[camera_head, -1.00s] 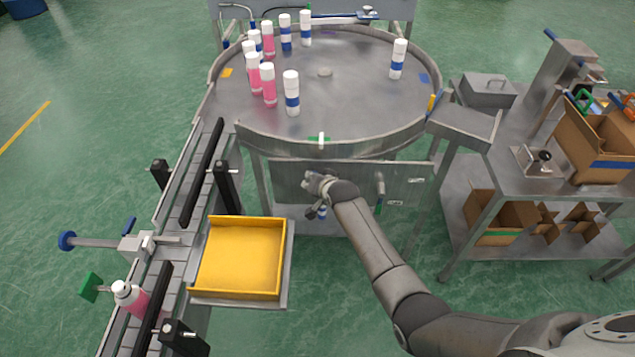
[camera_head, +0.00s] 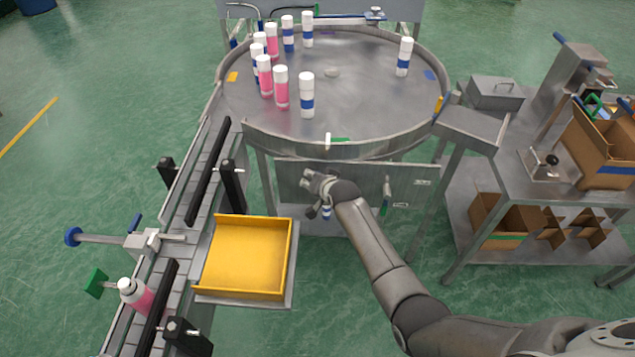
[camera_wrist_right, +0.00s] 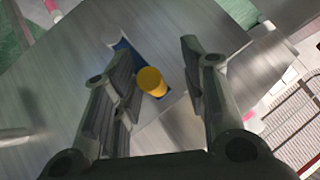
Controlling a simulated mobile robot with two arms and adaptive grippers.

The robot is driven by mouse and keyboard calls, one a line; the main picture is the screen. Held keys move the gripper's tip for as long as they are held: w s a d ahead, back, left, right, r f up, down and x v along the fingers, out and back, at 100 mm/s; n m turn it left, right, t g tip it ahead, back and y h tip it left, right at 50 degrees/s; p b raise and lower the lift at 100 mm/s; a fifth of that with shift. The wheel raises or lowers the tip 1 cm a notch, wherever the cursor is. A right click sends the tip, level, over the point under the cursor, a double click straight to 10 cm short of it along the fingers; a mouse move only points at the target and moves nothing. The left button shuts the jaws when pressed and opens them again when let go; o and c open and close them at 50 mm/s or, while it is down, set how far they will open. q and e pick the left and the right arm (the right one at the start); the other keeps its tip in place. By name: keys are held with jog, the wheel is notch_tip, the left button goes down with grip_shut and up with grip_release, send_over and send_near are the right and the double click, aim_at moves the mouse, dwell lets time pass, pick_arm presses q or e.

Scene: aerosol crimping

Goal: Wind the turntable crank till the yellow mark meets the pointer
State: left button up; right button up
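The round steel turntable (camera_head: 370,110) has coloured marks near its edge. The yellow mark (camera_head: 233,76) is at the far left. My right gripper (camera_head: 314,190) is below the front rim, before the steel panel. In the wrist view its fingers (camera_wrist_right: 160,75) stand apart on either side of a yellow knob (camera_wrist_right: 152,82), apparently the crank's. The knob is nearer the left finger; contact is unclear. The crank is mostly hidden in the head view. My left gripper is not in view.
Several white-capped pink and blue-banded cans stand on the turntable. A yellow tray (camera_head: 243,260) and a conveyor (camera_head: 185,230) are at left. A steel bench (camera_head: 510,130) with cardboard boxes is at right. A lever (camera_head: 387,190) sits on the panel.

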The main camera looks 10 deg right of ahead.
jog(key=shift+w+d+f, duration=0.1)
jog(key=shift+d+f, duration=0.05)
jog(key=shift+f, duration=0.1)
dwell(0.3)
jog(key=v, duration=1.2)
jog(key=shift+w+r, duration=0.1)
dwell(0.8)
